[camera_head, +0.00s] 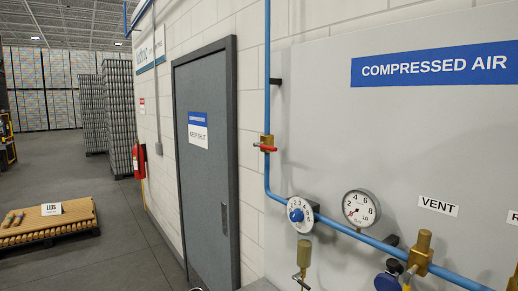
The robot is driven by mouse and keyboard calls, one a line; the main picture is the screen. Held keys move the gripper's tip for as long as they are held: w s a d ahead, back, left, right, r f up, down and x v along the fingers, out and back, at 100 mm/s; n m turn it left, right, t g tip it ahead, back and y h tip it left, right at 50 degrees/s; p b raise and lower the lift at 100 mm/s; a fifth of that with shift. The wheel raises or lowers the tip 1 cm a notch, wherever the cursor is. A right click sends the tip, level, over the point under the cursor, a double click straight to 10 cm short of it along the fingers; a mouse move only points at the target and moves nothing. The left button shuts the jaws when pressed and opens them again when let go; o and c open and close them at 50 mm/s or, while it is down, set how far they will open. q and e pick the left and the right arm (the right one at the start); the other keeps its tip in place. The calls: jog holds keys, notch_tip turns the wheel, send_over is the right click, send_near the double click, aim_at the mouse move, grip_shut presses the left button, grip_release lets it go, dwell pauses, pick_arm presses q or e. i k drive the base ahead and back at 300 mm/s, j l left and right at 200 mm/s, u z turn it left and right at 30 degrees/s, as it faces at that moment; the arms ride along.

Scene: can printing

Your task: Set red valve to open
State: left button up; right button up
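The red valve (266,146) is on the vertical blue pipe (267,75), right of the grey door. It has a brass body and a red lever. The lever looks roughly horizontal, lying across the upright pipe. Neither of my grippers can be made out in the head view, and nothing is touching the red lever.
A grey panel carries a dial with a blue knob (299,214), a pressure gauge (361,208) and a brass vent valve (421,252). A smaller brass fitting (304,253) hangs below. A grey door (207,160), a fire extinguisher (139,160) and a loaded pallet (48,222) stand left.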

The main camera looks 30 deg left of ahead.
aim_at(267, 147)
jog(key=u, duration=0.75)
